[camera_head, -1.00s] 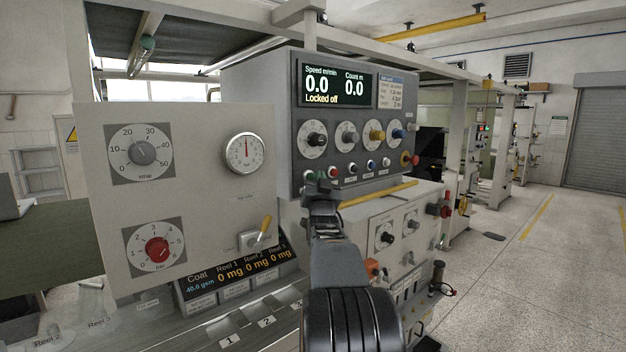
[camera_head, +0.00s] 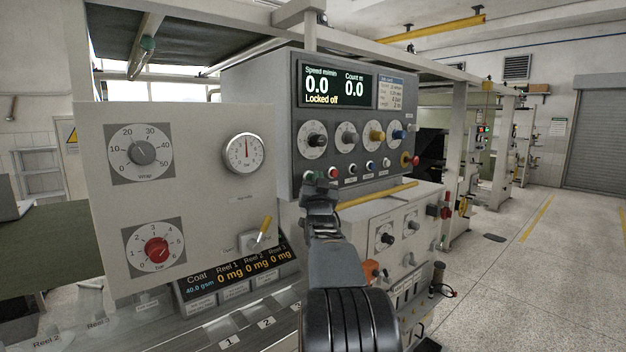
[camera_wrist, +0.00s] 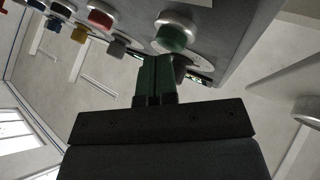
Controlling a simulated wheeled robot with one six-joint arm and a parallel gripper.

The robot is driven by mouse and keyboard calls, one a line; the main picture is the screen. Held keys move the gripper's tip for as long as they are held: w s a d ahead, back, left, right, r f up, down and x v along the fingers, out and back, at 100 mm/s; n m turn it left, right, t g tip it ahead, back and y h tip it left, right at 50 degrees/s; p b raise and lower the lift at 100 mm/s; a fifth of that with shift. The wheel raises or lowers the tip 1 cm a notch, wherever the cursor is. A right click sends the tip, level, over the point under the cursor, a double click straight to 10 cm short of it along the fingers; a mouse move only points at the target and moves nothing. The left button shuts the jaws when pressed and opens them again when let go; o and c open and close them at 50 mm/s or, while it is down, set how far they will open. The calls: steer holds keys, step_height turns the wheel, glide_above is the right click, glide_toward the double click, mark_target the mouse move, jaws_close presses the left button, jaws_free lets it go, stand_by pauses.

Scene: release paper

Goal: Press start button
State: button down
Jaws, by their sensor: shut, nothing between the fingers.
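The green button (camera_head: 311,176), with a pale metal collar, is at the left end of the lower row on the grey control panel (camera_head: 292,115). It shows larger in the wrist view (camera_wrist: 171,38), at the top centre. My gripper (camera_head: 320,182) is shut and empty, with its tips right beside the green button in the head view. In the wrist view the shut fingers (camera_wrist: 157,60) end just short of the button in the picture. I cannot tell whether they touch it. The panel's screen (camera_head: 336,85) reads 0.0 speed, 0.0 count and "Locked off".
A red button (camera_head: 333,173) and other coloured buttons sit close to the right in the same row. Several knobs (camera_head: 345,136) are above. A yellow bar (camera_head: 378,195) runs below the panel. A white gauge board (camera_head: 190,210) stands at the left; open floor lies to the right.

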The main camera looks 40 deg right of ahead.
steer(key=shift+w, duration=0.25)
steer(key=shift+s+b, duration=0.2)
steer(key=shift+b, duration=0.1)
stand_by(0.4)
steer(key=shift+s+b, duration=0.65)
steer(key=shift+s+a+b, duration=0.2)
steer(key=shift+s+b, duration=1.75)
steer(key=shift+s, duration=0.55)
